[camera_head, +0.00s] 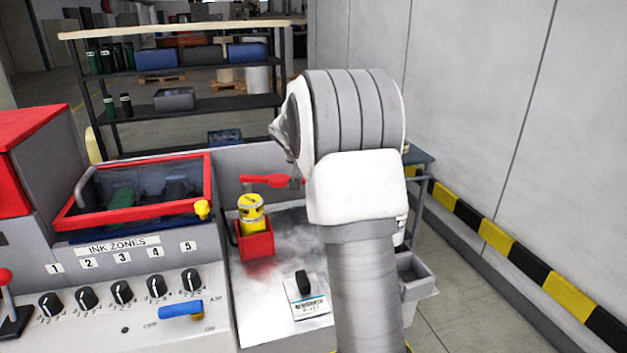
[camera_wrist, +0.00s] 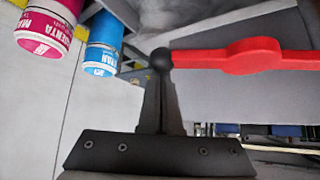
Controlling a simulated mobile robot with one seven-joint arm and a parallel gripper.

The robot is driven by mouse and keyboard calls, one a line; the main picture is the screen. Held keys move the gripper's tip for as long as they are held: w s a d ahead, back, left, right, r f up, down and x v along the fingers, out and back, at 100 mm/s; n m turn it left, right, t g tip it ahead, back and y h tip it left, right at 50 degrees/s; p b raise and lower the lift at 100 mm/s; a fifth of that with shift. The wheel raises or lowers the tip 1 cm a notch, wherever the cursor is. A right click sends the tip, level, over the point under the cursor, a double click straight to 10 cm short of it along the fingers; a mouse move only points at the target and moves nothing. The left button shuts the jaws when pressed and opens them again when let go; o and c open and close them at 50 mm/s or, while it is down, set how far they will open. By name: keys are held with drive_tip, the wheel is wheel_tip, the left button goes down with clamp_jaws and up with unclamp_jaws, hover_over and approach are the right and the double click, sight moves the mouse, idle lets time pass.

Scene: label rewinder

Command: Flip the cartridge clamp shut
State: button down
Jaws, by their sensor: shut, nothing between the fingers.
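The clamp is a red lever with a wider middle (camera_head: 268,181). In the head view it lies roughly level, behind and above the yellow cartridge (camera_head: 251,212), which stands in a red holder (camera_head: 256,240). In the wrist view the red lever (camera_wrist: 255,56) runs from the right edge to the fingertips. My gripper (camera_head: 296,183) is at the lever's right end in the head view, partly hidden by my arm. In the wrist view my gripper (camera_wrist: 160,60) is shut and empty, its tip right beside the lever's end. I cannot tell whether they touch.
A magenta cartridge (camera_wrist: 50,25) and a cyan cartridge (camera_wrist: 103,45) hang into the wrist view at upper left. The red-rimmed ink tray (camera_head: 135,222) and knob panel stand left in the head view.

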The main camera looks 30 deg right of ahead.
drive_tip(key=s+a+m+g+h+b, duration=0.1)
drive_tip(key=s+a+m+g+b, duration=0.2)
drive_tip(key=a, duration=0.3)
drive_tip(key=s+a+m+g+h+b, duration=0.1)
drive_tip(key=s+a+m+g+b, duration=0.2)
drive_tip(key=a+m, duration=0.3)
drive_tip(key=shift+s+b, duration=0.75)
drive_tip(key=shift+b, duration=0.15)
drive_tip(key=shift+d, duration=0.15)
drive_tip(key=a+r+p, duration=0.1)
drive_tip(key=a+r, duration=0.2)
drive_tip(key=r, duration=0.5)
drive_tip(key=shift+p, duration=0.4)
